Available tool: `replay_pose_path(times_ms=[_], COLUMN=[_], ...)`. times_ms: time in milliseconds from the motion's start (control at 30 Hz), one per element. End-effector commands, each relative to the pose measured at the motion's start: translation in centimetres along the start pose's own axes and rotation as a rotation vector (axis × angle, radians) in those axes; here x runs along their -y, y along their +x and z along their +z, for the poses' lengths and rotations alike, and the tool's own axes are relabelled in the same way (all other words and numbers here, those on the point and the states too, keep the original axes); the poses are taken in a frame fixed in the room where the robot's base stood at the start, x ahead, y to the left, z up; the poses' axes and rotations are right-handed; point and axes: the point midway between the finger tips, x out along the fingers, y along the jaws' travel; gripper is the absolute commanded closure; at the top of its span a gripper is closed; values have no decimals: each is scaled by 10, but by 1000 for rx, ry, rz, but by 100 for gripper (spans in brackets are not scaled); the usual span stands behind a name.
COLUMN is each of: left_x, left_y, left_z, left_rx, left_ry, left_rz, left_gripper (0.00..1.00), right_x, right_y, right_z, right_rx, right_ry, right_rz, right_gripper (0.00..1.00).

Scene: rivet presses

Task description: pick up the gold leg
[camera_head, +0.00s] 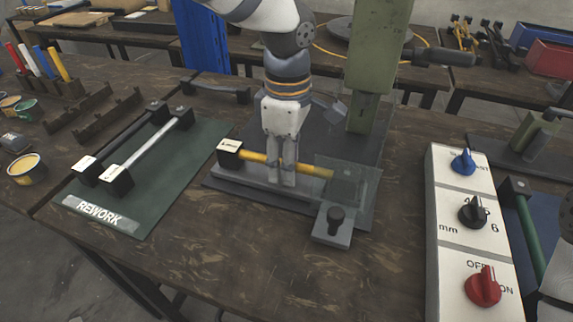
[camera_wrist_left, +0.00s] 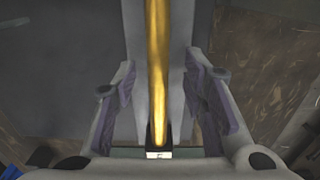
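The gold leg (camera_head: 259,157) lies level in the press, its black labelled end block at the left. Its right end runs to a clear guard (camera_head: 345,184). My left gripper (camera_head: 283,178) points down at the middle of the leg. In the left wrist view, the gold leg (camera_wrist_left: 157,70) runs between the two fingers of my left gripper (camera_wrist_left: 161,97). The fingers are open, with a gap on each side of the leg. My right gripper is not seen; a grey part at the right edge is too cut off to identify.
A green press column (camera_head: 375,65) stands just behind the gripper. A dark rework mat (camera_head: 165,190) at left holds a black and a silver leg. A control box (camera_head: 450,235) with blue, black and red knobs stands at right. The bench front (camera_head: 260,270) is clear.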

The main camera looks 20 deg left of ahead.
Motion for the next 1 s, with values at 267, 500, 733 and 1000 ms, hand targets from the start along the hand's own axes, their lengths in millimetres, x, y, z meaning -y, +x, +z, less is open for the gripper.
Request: replay_pose_path(times_ms=[267, 500, 733, 1000], left_x=[0, 0, 0, -2], left_y=[12, 12, 11, -34], left_z=[0, 0, 0, 0], left_rx=[-1, -1, -1, -2], left_ry=[0, 0, 0, -1], left_rz=[2, 2, 2, 13], left_gripper=[61, 100, 100, 100], right_x=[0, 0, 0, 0], right_y=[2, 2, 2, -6], right_z=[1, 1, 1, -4], right_rx=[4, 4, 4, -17], right_ry=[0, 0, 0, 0], right_rz=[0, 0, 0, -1], right_gripper=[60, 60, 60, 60])
